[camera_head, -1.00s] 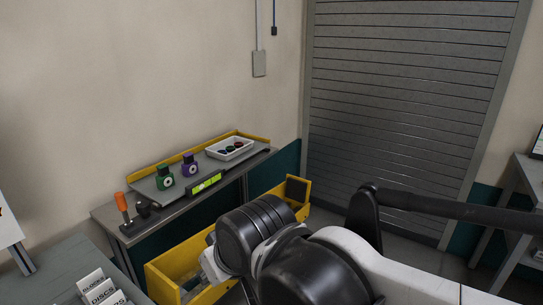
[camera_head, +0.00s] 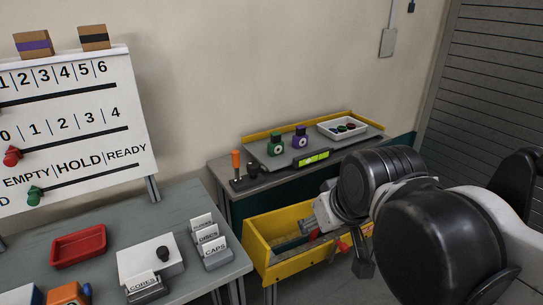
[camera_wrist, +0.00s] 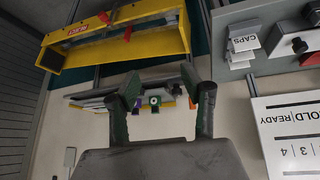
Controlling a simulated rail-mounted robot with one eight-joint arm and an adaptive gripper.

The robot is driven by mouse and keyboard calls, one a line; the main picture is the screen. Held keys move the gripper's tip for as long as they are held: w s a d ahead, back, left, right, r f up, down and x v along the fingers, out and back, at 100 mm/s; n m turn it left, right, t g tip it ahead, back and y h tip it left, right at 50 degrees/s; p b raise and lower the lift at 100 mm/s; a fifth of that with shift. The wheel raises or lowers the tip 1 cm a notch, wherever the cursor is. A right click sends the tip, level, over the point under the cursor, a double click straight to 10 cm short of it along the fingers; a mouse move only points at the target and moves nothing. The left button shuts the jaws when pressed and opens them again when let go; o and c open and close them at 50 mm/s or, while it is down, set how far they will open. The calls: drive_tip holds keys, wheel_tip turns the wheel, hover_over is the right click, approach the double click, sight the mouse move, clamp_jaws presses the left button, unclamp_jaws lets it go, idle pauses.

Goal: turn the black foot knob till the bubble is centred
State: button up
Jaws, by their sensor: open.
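The tilting grey shelf tray (camera_head: 270,160) carries a bubble level with a bright yellow-green vial (camera_head: 313,158) on its front edge. The bubble is too small to place. A black knob (camera_head: 253,168) stands at the bench's left end, beside an orange-handled lever (camera_head: 236,160); it looks like the foot knob. In the wrist view, my gripper (camera_wrist: 165,100) has its two fingers apart, with nothing between them. The bench end lies beyond the fingers, well apart from them. In the head view my wrist hangs right of the knob, over the yellow bin.
The yellow bin (camera_head: 262,262) stands before the bench. A green block (camera_head: 275,145), a purple block (camera_head: 300,140) and a white tray (camera_head: 326,127) sit on the shelf. At left a grey table holds a red tray (camera_head: 78,246) and a white box (camera_head: 135,262) with another black knob (camera_head: 163,254).

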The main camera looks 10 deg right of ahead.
drive_tip(key=shift+o, duration=1.2)
drive_tip(key=w+a+r+n+g+p, duration=0.1)
drive_tip(key=w+r+n, duration=0.3)
drive_tip(key=w+r, duration=0.3)
drive_tip(key=w, duration=0.3)
drive_tip(key=shift+w+g+p, duration=0.3)
drive_tip(key=shift+w, duration=0.05)
drive_tip(key=n+g+p, duration=0.5)
drive_tip(key=n, duration=0.8)
hover_over(253, 165)
wheel_tip(253, 165, down, 6)
wheel_tip(253, 165, down, 13)
drive_tip(key=shift+w+f, duration=0.1)
drive_tip(key=shift+f, duration=0.05)
drive_tip(key=c, duration=1.1)
drive_tip(key=shift+c, duration=0.2)
